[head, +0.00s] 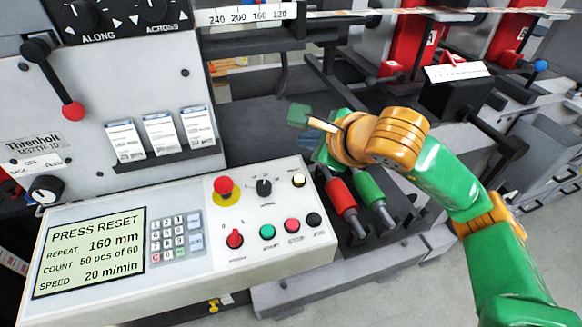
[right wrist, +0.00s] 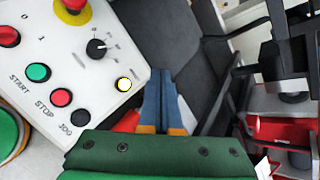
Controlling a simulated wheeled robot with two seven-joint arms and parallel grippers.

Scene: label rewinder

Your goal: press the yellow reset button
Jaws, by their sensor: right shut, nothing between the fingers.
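The yellow reset button (head: 298,180) is a small, pale yellow round button at the upper right of the white control panel (head: 130,300). In the right wrist view the button (right wrist: 124,84) looks lit and lies left of my fingers. My right gripper (head: 306,142) is above and behind the panel's right end, beyond the button in the picture, and apart from it. In the right wrist view its blue-tipped fingers (right wrist: 160,76) are shut together with nothing between them. My left gripper is not in view.
The display (head: 92,253) reads "PRESS RESET". A red mushroom button (head: 223,186), a black knob (head: 264,187), and red, green and black buttons sit near the yellow one. Red (head: 342,198) and green (head: 370,190) handles stand right of the panel, below my right arm.

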